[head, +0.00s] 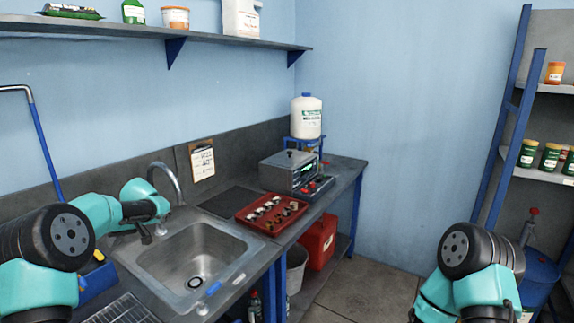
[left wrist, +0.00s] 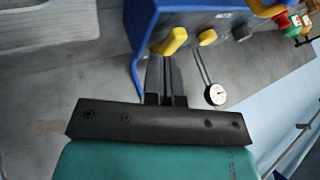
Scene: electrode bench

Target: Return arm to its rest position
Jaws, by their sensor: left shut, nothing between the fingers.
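My left arm comes in from the left in the head view, with its forearm reaching toward the sink. My left gripper (head: 146,238) is small there, over the sink's left rim near the faucet. In the left wrist view the left gripper (left wrist: 165,62) has its two black fingers together, with nothing between them.
A steel sink (head: 192,262) with a faucet (head: 168,180) lies beside the left gripper. A red tray (head: 245,219) of small parts and a grey instrument (head: 286,172) stand farther right on the bench. A round dial (left wrist: 215,94) is close to the fingers. A shelf (head: 150,30) runs above.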

